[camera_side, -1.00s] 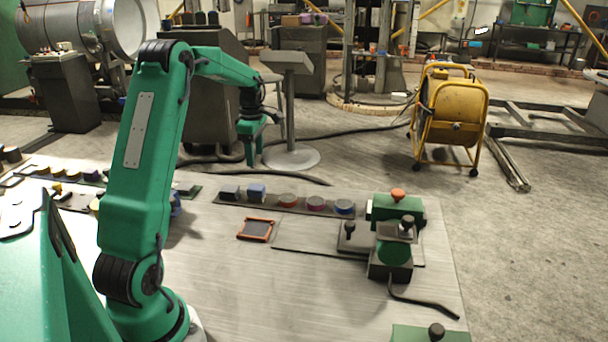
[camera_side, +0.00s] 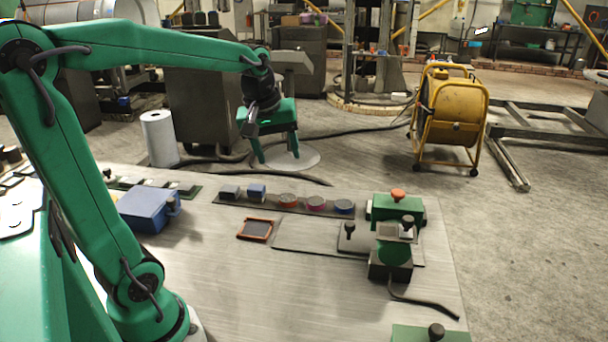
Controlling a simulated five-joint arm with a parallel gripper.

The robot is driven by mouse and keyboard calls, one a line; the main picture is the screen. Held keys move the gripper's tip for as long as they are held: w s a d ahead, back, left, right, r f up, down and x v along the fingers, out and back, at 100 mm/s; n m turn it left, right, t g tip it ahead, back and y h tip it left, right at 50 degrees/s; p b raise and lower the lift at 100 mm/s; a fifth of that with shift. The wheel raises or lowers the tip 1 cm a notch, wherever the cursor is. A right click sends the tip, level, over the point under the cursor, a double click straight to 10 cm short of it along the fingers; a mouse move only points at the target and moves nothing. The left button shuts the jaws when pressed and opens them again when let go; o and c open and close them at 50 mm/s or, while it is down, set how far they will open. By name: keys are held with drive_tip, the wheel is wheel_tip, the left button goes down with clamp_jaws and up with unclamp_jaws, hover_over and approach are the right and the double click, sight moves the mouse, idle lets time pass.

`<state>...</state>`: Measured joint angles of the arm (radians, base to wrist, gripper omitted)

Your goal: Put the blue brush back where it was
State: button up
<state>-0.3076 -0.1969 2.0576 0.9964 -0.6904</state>
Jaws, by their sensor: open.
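My gripper (camera_side: 276,154) is open and empty. It hangs pointing down, high above the back edge of the bench, with its two fingers apart. I cannot make out for certain which thing is the blue brush. Blue things in view are a small blue block (camera_side: 257,191) and a blue round piece (camera_side: 345,206), both on a dark strip (camera_side: 225,203) on the bench. A larger blue box (camera_side: 148,209) stands further left. My gripper touches none of them.
The strip also carries a dark block (camera_side: 230,192), an orange round piece (camera_side: 288,200) and a magenta one (camera_side: 316,203). An orange-framed pad (camera_side: 255,229) lies in front. A green machine (camera_side: 392,235) stands at right.

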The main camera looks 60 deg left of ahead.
drive_tip(key=s+d+f+m+t+h, duration=0.1)
drive_tip(key=s+d+m+t, duration=0.1)
drive_tip(key=s+d+m, duration=0.8)
drive_tip(key=shift+s+d+f+m+t, duration=0.3)
drive_tip(key=shift+s+d+f+m, duration=0.1)
drive_tip(key=shift+s+m, duration=0.25)
idle(0.5)
